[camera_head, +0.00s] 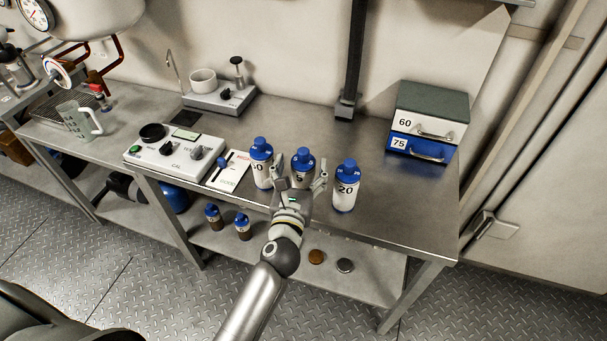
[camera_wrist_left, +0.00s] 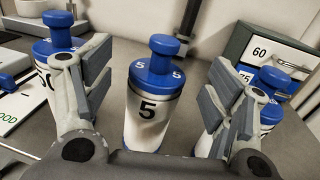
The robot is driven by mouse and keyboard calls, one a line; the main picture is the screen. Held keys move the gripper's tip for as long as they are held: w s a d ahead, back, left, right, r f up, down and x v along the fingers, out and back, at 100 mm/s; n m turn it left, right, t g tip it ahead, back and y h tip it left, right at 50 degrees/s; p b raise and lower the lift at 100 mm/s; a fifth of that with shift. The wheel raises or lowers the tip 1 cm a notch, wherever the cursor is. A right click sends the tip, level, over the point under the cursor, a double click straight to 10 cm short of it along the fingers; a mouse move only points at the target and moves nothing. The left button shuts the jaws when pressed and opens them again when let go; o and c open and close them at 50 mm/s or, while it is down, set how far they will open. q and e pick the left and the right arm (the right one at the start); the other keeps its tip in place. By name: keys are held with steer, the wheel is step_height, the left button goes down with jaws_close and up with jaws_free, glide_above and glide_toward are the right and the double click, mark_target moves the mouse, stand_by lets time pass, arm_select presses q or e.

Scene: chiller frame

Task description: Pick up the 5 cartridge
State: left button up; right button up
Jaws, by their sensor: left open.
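The 5 cartridge (camera_head: 303,162) is a white cylinder with a blue cap and blue base, upright on the metal bench between two similar cartridges. In the left wrist view the 5 cartridge (camera_wrist_left: 152,105) stands centred between my open fingers, with a gap on each side. My left gripper (camera_head: 301,180) is open and in front of it, its fingers to either side; the gripper also fills the lower left wrist view (camera_wrist_left: 155,95). In the head view the gripper hides the cartridge's lower part. My right gripper is not in view.
The 20 cartridge (camera_head: 346,188) stands close on the right, and another cartridge (camera_head: 261,165) close on the left. A control box (camera_head: 172,150) and a card (camera_head: 228,170) lie further left. Drawers marked 60 and 75 (camera_head: 428,122) stand at the back right.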

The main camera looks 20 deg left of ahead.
mark_target(303, 160)
arm_select(q)
steer(key=w, duration=0.3)
steer(key=shift+w+a, duration=0.2)
steer(key=shift+w, duration=0.05)
steer(key=shift+s, duration=0.1)
steer(key=c, duration=1.4)
steer(key=shift+c, duration=0.7)
steer(key=shift+r, duration=0.2)
